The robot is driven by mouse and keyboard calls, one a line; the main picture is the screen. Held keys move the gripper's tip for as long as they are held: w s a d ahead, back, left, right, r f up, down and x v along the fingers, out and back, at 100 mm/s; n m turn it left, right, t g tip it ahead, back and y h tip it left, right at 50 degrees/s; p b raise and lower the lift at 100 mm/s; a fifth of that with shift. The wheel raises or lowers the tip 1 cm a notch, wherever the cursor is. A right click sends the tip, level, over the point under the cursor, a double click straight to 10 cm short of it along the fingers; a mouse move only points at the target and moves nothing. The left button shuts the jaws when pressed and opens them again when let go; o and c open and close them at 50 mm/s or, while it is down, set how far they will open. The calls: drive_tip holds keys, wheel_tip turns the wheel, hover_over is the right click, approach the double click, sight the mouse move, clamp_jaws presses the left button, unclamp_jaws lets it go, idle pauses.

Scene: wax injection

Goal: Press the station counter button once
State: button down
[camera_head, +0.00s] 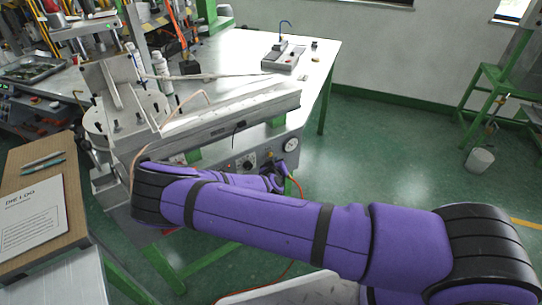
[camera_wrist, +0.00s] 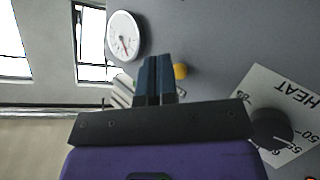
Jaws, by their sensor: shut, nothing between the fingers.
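My gripper (camera_wrist: 157,68) shows in the wrist view with its two dark blue fingers together and nothing between them. It points at the grey front panel (camera_wrist: 205,40) of the station. A round yellow button-like part (camera_wrist: 181,71) sits just right of the fingertips; I cannot tell whether they touch it. A pale ribbed part (camera_wrist: 122,92), partly hidden, lies left of the fingers. No counter label is readable. In the head view, my forearm reaches along the station front, and the gripper end is near the panel's right side, below the gauge (camera_head: 292,146).
A white dial gauge (camera_wrist: 124,36) is at upper left in the wrist view. A HEAT scale plate (camera_wrist: 285,100) with a black knob (camera_wrist: 271,129) is at right. The station (camera_head: 225,115) stands on a green-framed bench. A wooden board with a paper (camera_head: 33,215) lies at left.

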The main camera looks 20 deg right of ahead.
drive_tip(key=shift+w, duration=0.15)
idle(0.3)
drive_tip(key=shift+w+a, duration=0.15)
drive_tip(key=shift+w, duration=0.1)
drive_tip(key=shift+w+a, duration=0.15)
drive_tip(key=shift+w, duration=0.3)
idle(0.9)
drive_tip(key=shift+s, duration=0.15)
drive_tip(key=shift+s+d, duration=0.25)
drive_tip(key=shift+s, duration=0.45)
drive_tip(key=shift+s, duration=0.1)
drive_tip(key=s, duration=0.1)
drive_tip(key=s+d, duration=0.1)
drive_tip(key=s, duration=0.2)
drive_tip(key=shift+s+d, duration=0.25)
drive_tip(key=shift+d, duration=0.1)
drive_tip(key=shift+r, duration=0.1)
idle(0.6)
